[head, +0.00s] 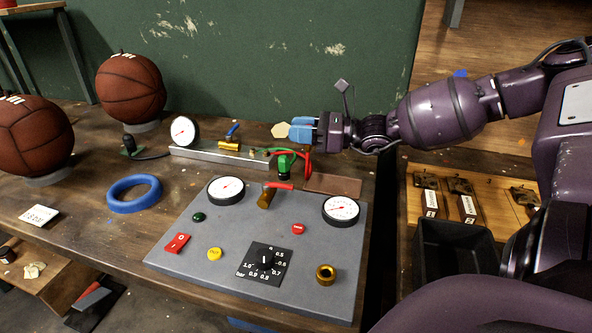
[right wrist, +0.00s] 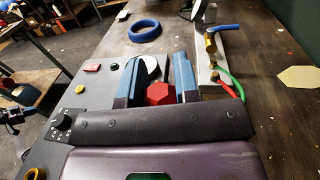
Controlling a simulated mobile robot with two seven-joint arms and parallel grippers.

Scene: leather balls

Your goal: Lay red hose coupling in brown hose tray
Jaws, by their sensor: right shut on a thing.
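My right gripper (head: 300,131) comes in from the right above the back of the grey panel, with its blue fingers (right wrist: 158,75) closed around the red hose coupling (right wrist: 158,93). In the right wrist view the coupling shows as a red hexagonal end between the fingers. In the head view red (head: 308,163) shows just below the gripper, beside the green fitting; the rest of the coupling is hidden. The brown hose tray (head: 335,186) lies flat behind the panel, below and to the right of the fingertips. My left gripper is not in view.
The grey panel (head: 210,255) carries gauges, buttons and a red-handled valve (head: 274,190). A metal rail (head: 200,155) with a green hose (head: 283,151) stands behind it. A blue ring (head: 133,193) and two basketballs (head: 131,90) are at left. A black bin (head: 455,245) is at right.

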